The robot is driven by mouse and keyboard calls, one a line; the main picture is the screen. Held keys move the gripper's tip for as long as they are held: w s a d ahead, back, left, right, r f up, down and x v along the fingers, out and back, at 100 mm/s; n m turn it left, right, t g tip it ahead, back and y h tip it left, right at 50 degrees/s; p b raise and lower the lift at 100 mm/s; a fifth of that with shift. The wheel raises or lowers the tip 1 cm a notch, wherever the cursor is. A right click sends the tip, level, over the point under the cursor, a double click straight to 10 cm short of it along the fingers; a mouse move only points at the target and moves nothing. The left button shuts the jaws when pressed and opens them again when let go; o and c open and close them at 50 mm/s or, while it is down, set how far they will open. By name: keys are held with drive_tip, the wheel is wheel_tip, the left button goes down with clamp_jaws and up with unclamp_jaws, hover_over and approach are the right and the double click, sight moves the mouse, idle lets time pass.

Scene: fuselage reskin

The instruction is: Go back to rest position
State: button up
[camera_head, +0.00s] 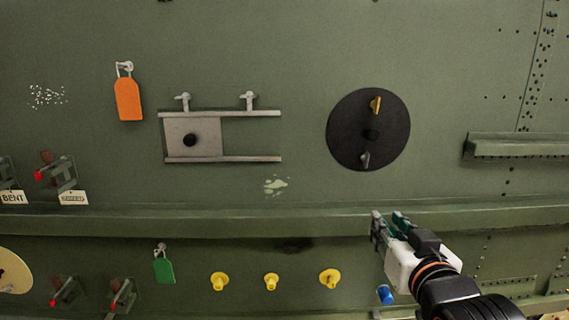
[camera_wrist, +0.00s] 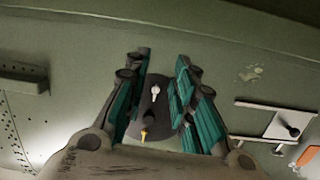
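My gripper (camera_head: 388,218) is in front of the green fuselage wall, at the lower right of the head view, below and right of the round black disc (camera_head: 345,132). In the wrist view its teal-padded fingers (camera_wrist: 163,70) are apart with nothing held between them. The black disc (camera_wrist: 160,112) shows through the gap, with a pale latch (camera_wrist: 155,90) and a yellow one (camera_wrist: 144,133) on it. I cannot tell the exact distance from the fingers to the wall.
A horizontal ledge (camera_head: 200,220) runs across the wall close to my gripper. A sliding plate (camera_head: 180,145) on rails, an orange tag (camera_head: 128,99), a green tag (camera_head: 163,268), yellow knobs (camera_head: 271,282) and a blue knob (camera_head: 385,294) are mounted around. A bracket (camera_head: 515,146) juts out at right.

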drive_tip(key=s+f+g+b, duration=0.3)
drive_tip(key=f+b, duration=0.4)
drive_tip(key=f, duration=0.5)
drive_tip(key=s+f+g+b, duration=0.3)
drive_tip(key=f+b, duration=0.4)
drive_tip(key=f, duration=0.6)
drive_tip(key=s+f+n+g+b, duration=0.1)
drive_tip(key=s+f+g+b, duration=0.2)
drive_tip(key=f+b, duration=0.4)
wheel_tip(320, 180, down, 6)
drive_tip(key=shift+s+a+f+b, duration=0.1)
drive_tip(key=shift+s+a+b, duration=0.2)
drive_tip(key=shift+s, duration=0.4)
